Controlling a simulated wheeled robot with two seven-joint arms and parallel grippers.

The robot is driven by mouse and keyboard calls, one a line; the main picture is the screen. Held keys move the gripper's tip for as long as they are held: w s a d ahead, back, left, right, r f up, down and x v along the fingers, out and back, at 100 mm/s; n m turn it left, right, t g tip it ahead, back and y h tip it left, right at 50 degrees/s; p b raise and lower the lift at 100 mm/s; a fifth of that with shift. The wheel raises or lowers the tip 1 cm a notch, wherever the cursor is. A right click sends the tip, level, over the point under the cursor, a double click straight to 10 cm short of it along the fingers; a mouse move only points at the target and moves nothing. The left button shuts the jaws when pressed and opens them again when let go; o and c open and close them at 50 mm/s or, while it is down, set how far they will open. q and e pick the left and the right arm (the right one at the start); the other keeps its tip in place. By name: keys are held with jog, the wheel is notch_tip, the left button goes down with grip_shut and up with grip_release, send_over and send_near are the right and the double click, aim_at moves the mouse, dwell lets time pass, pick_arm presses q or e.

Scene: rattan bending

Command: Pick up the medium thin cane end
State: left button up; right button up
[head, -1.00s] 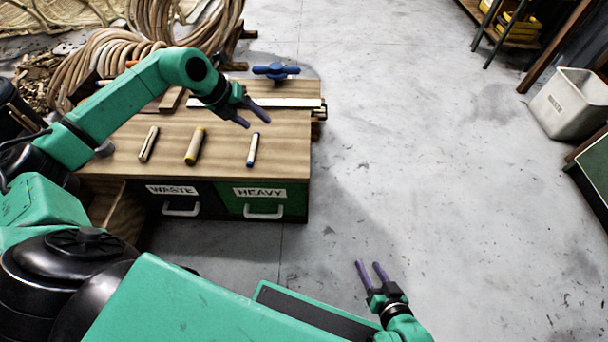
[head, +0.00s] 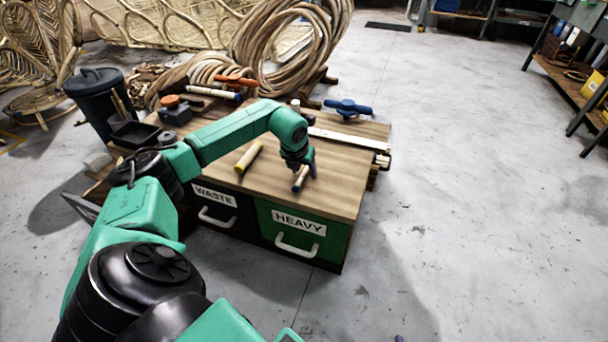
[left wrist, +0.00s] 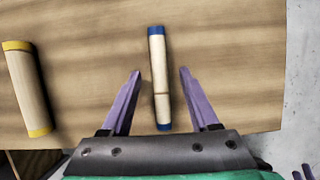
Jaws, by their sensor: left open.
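A thin pale cane piece with blue-banded ends (left wrist: 158,80) lies on the wooden worktop (left wrist: 225,50). In the head view this blue-banded piece (head: 300,180) is partly covered by my left gripper (head: 306,170). In the left wrist view my left gripper (left wrist: 160,85) is open, with one purple finger on each side of the piece's near half and a gap on both sides. A thicker yellow-banded cane piece (head: 249,157) lies to the left and also shows in the left wrist view (left wrist: 26,88). Only purple tips of my right gripper (left wrist: 304,172) show at a corner.
The bench has a WASTE drawer (head: 215,208) and a HEAVY drawer (head: 296,232) in front. A blue-handled tool (head: 347,107) and a pale straight strip (head: 345,140) lie farther back. Coiled cane (head: 285,45) stands behind.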

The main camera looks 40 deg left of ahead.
pick_arm(q)
grip_shut()
jog(key=shift+r, duration=0.1)
notch_tip(320, 180, up, 14)
jog(key=p, duration=0.6)
notch_tip(320, 180, up, 6)
jog(key=p, duration=0.2)
send_over(304, 173)
jog(key=shift+a, duration=0.1)
pick_arm(e)
notch_tip(304, 173, up, 8)
jog(key=d+n+g+h, duration=0.1)
jog(key=d+g, duration=0.1)
jog(key=g, duration=0.1)
jog(key=shift+w+f, duration=0.15)
jog(key=shift+f, duration=0.05)
